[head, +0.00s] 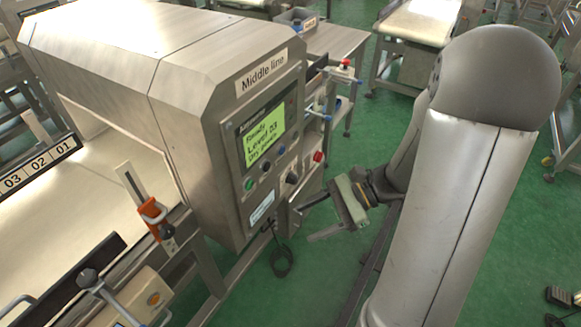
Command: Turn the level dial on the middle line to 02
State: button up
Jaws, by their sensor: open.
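The metal detector labelled "Middle line" (264,72) stands left of my arm. Its green screen (262,133) shows "Ready" and "Level 03"; the line below is hard to read. A small dark knob, which looks like the level dial (291,178), sits on the panel below and right of the screen. Its pointer and scale marks are too small to read. My gripper (303,224) is open and empty, its two fingers apart. It appears just below and right of the dial in the picture, fingers pointing left towards the panel. I see no contact with the dial.
A red button (318,156) sits right of the dial, and a green button (249,184) is at the panel's left. A black cable (280,258) hangs below the panel. A conveyor (95,215) with an orange-clamped bracket (152,212) lies left. Green floor is open below the gripper.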

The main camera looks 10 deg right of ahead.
jog(key=w+d+f+m+t+y+b, duration=0.2)
jog(key=w+d+f+m+t+b, duration=0.1)
jog(key=w+d+f+m+t, duration=0.35)
jog(key=m+t+h+b, duration=0.1)
jog(key=m+t+b, duration=0.1)
jog(key=m+t, duration=0.45)
send_near(297, 181)
jog(key=shift+g, duration=0.4)
jog(key=x, duration=0.6)
jog(key=r+x, duration=0.1)
jog(key=x, duration=0.2)
jog(key=shift+f, duration=0.1)
jog(key=c, duration=1)
